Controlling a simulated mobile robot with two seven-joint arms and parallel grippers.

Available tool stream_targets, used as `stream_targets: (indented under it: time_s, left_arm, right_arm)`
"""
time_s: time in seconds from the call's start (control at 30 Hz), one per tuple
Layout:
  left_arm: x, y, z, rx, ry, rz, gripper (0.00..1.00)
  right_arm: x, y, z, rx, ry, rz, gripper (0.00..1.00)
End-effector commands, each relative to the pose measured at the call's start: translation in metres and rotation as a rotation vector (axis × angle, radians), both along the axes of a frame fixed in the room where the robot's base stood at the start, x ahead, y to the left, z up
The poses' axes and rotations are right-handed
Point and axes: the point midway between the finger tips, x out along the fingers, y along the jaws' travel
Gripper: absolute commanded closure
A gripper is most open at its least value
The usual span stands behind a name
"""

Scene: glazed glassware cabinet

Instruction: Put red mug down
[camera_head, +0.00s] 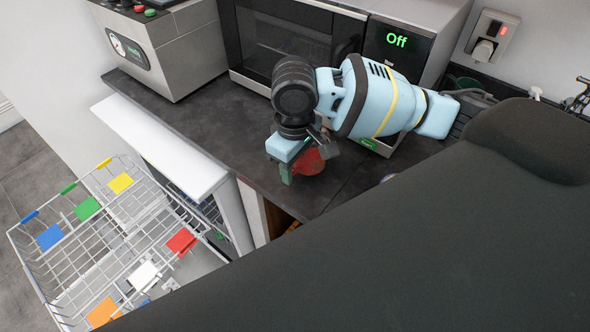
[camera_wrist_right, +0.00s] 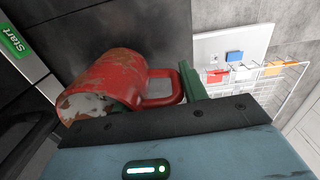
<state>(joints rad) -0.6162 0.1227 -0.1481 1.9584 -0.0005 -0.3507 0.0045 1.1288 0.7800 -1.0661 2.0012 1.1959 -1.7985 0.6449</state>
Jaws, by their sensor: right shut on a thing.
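The red mug (camera_head: 312,163) is at my right gripper (camera_head: 293,166), over the dark counter (camera_head: 215,122) in front of the microwave. In the right wrist view the mug (camera_wrist_right: 108,82) shows worn, pale patches and lies sideways in the picture, its handle toward the green finger (camera_wrist_right: 191,82). The right gripper is shut on the mug at its handle side. The exact grip is partly hidden. I cannot tell whether the mug's base touches the counter. My left gripper is not in view.
A microwave (camera_head: 290,40) reading "Off" stands behind the arm. A grey machine with a gauge (camera_head: 165,50) is at the back left. A wire rack (camera_head: 110,235) with coloured tags stands out below the counter at left. The counter left of the mug is clear.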

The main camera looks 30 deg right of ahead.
Motion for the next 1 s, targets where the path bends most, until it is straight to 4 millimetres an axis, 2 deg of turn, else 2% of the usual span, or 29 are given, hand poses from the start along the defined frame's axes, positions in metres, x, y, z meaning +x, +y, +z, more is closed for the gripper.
stream_targets:
  time_s: [0.1,0.17,0.57,0.6,0.73,1.0]
  left_arm:
    - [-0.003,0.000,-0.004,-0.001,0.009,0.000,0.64]
    - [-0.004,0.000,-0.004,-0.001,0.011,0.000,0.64]
    - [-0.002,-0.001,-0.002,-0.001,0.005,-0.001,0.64]
    - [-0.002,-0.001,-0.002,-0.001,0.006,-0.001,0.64]
    - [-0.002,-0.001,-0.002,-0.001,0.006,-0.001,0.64]
    - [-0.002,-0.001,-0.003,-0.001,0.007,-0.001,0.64]
  right_arm:
    - [-0.001,-0.001,-0.019,-0.002,0.006,-0.001,0.95]
    - [-0.001,-0.001,-0.024,-0.001,0.003,-0.002,0.95]
    - [0.000,0.000,-0.027,0.000,-0.001,-0.002,0.95]
    - [0.000,0.000,-0.028,0.000,0.000,-0.001,0.52]
    - [-0.001,0.000,-0.028,0.000,0.000,-0.001,0.35]
    - [-0.001,0.000,-0.028,0.000,0.000,-0.001,0.35]
